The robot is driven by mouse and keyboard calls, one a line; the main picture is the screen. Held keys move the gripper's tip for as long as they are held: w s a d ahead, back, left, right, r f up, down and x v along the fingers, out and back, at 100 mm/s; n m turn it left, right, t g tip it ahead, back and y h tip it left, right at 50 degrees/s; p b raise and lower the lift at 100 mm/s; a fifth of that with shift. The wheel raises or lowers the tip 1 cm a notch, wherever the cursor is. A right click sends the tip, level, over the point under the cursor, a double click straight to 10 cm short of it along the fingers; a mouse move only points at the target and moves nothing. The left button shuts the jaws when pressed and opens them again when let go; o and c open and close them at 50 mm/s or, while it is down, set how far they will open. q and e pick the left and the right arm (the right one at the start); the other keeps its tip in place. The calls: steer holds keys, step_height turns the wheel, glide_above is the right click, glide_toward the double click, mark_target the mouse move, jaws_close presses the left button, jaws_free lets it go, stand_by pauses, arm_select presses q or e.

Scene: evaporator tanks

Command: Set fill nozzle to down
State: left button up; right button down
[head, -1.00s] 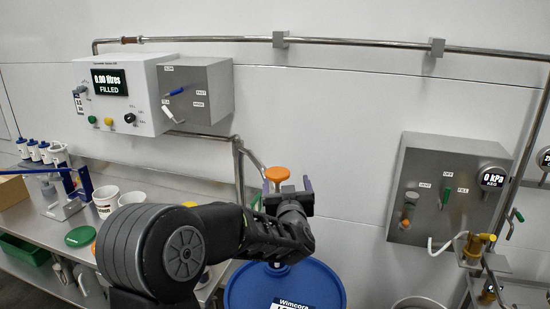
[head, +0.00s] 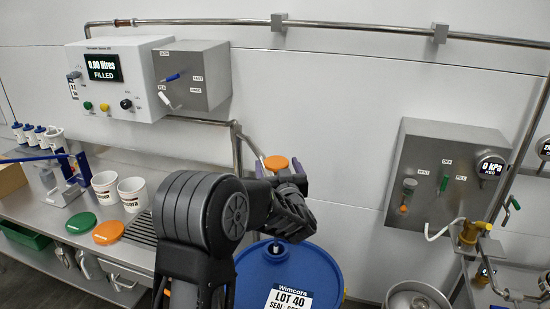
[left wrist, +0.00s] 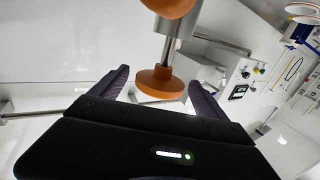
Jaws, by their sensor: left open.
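The fill nozzle assembly shows an orange round knob (head: 276,162) above the blue drum (head: 280,265), at the end of a slanted metal pipe. My left gripper (head: 282,170) is open beside the knob, with its purple-tipped fingers close to it. In the left wrist view an orange disc (left wrist: 160,83) on a metal stem lies between the open fingers of my left gripper (left wrist: 157,78). A gap shows between the disc and each finger. A second orange part (left wrist: 168,6) is at the top edge. My arm hides most of the nozzle below the knob in the head view. My right gripper is not in view.
A control box (head: 120,75) reads "0.00 litres FILLED". A grey valve panel (head: 448,190) is on the right wall. White cups (head: 132,193) and green and orange lids (head: 108,232) lie on the left bench. A keg (head: 415,299) stands at the lower right.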

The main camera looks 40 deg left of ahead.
mark_target(275, 157)
arm_select(q)
steer(key=shift+p+x, duration=0.45)
steer(key=shift+x, duration=1.5)
jaws_close()
